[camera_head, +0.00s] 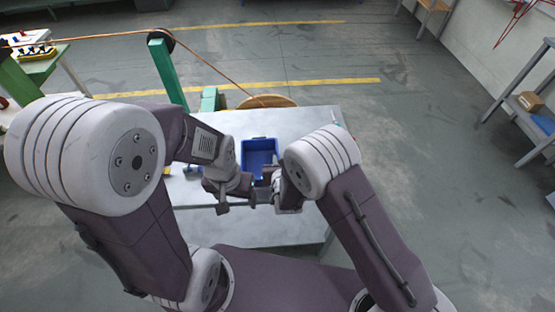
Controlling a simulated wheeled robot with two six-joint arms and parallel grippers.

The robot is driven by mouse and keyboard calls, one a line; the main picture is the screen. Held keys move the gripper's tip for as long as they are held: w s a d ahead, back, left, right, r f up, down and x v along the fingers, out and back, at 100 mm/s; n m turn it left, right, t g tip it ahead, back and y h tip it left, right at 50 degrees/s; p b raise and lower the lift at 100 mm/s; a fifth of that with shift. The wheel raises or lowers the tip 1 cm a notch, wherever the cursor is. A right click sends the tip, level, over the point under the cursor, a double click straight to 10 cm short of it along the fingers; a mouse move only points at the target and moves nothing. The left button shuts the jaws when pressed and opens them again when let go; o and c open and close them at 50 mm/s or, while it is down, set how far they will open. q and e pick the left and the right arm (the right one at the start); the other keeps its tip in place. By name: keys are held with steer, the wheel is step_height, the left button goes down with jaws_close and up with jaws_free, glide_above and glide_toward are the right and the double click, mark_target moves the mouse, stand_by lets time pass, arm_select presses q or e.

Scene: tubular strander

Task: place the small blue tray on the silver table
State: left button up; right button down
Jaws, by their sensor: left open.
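The small blue tray (261,147) shows over the silver table (300,118), near its middle. It looks upright and empty; whether it rests on the top or is held just above it I cannot tell. My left gripper (237,203) is open at the tray's near left side, and no object shows between its fingers. My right gripper (280,196) is at the tray's near right side, partly hidden by its own arm. I cannot tell whether it is open or shut, or whether it touches the tray. The tray's near edge is partly covered by the grippers.
Small blue and yellow items lie on the table left of the tray. A green post (168,75) with a copper-coloured strand and a wooden reel (267,102) stand behind the table. A grey shelf (520,118) is at the right. The floor between is clear.

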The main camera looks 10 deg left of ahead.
steer(key=shift+f, duration=0.1)
steer(key=c, duration=1.7)
jaws_free()
steer(key=shift+s+r, duration=0.1)
steer(key=shift+r, duration=0.2)
steer(key=v, duration=1.2)
steer(key=shift+f+b, duration=0.1)
steer(key=shift+b, duration=0.25)
